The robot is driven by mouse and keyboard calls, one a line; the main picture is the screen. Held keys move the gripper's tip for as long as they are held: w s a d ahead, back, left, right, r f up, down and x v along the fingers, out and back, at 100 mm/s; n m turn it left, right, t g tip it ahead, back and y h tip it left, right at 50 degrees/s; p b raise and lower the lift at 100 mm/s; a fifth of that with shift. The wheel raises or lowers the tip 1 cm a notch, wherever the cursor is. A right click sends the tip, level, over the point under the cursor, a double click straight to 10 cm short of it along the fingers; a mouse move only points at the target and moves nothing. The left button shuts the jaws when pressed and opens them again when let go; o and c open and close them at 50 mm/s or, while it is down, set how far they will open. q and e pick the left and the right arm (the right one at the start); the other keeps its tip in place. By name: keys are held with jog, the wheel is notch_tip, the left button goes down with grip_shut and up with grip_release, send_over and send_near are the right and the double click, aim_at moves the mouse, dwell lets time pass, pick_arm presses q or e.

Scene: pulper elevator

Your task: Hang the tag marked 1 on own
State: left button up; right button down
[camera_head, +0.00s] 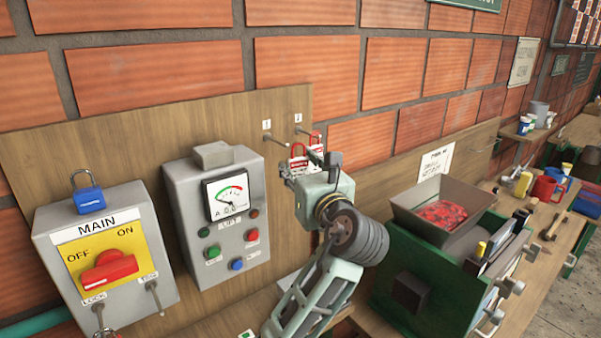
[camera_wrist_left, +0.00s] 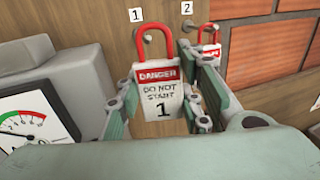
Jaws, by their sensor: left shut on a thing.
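The tag marked 1 (camera_wrist_left: 158,95) is a red and white "DANGER DO NOT START" tag with a red loop on top. It stands upright between the fingers of my left gripper (camera_wrist_left: 158,112), which is shut on it. In the head view the tag (camera_head: 299,161) shows just beyond my left gripper (camera_head: 312,172), partly hidden. The peg under label 1 (camera_head: 277,140) sticks out of the board. In the wrist view the loop overlaps that peg; I cannot tell whether the peg passes through it. Another red tag (camera_wrist_left: 211,45) hangs at the peg under label 2 (camera_wrist_left: 187,26). My right gripper is not in view.
A grey meter box (camera_head: 213,215) and the MAIN switch box (camera_head: 106,258) with a blue padlock (camera_head: 89,199) stand left of my arm. A green machine with a hopper (camera_head: 438,212) is at the right. The wooden board (camera_head: 110,158) backs onto a brick wall.

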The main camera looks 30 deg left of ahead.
pick_arm(q)
jog(key=w+a+f, duration=0.1)
jog(key=w+a, duration=0.1)
jog(key=a, duration=0.3)
jog(key=shift+w+a+f, duration=0.15)
jog(key=shift+a+f, duration=0.05)
jog(key=shift+a, duration=0.15)
dwell(0.4)
dwell(0.3)
jog(key=o, duration=1.1)
jog(key=shift+w, duration=0.1)
jog(key=shift+d, duration=0.1)
